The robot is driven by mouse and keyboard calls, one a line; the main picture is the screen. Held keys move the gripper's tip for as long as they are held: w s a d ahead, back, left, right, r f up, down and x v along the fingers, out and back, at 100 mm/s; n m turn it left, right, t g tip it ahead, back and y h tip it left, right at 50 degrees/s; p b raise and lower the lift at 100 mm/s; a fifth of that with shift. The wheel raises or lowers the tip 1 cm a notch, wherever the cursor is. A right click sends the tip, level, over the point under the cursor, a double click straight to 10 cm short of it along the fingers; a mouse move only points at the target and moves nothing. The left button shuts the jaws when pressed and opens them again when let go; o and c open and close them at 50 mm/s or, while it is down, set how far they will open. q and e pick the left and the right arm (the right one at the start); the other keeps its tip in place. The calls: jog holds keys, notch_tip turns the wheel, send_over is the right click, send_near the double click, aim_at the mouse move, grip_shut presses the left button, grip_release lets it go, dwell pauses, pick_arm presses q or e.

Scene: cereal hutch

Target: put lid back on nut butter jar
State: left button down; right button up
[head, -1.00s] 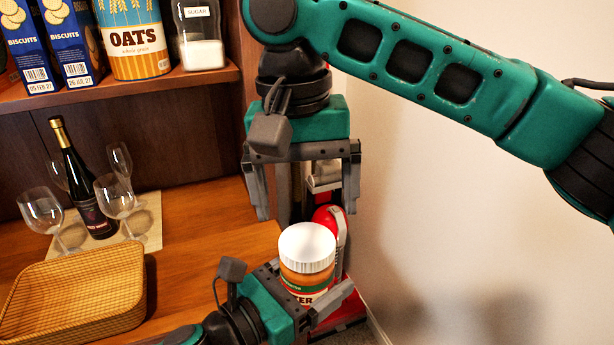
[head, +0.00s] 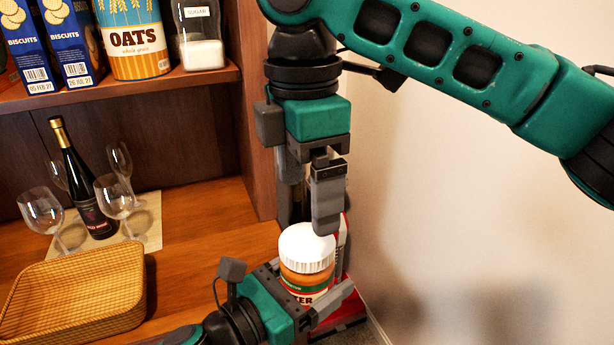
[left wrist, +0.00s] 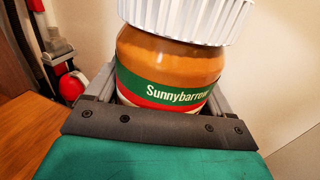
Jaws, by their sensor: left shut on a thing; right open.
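The nut butter jar (head: 303,283) is held upright by my left gripper (head: 317,300), near the right end of the wooden counter. The jar has a green and red label, also seen in the left wrist view (left wrist: 165,75). The white ribbed lid (head: 306,248) sits on top of the jar; in the left wrist view (left wrist: 190,15) it looks slightly tilted, and its top is cut off. My right gripper (head: 327,222) is open, pointing down, with its fingers right above and behind the lid. One finger hides the other in the head view, and I cannot tell whether it touches the lid.
A wicker tray (head: 135,318) lies on the counter (head: 210,225) at left. A wine bottle (head: 88,195) and several glasses stand behind it. Oats, biscuits and sugar fill the shelf above. A red object (head: 350,290) is behind the jar. A plain wall is at right.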

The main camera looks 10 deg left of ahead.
aim_at(307, 241)
jog(key=n, duration=0.3)
jog(key=shift+r+n, duration=0.15)
jog(key=shift+n, duration=0.25)
jog(key=n, duration=0.5)
jog(key=shift+r, duration=0.15)
jog(key=shift+f, duration=4.05)
jog(key=shift+c, duration=0.3)
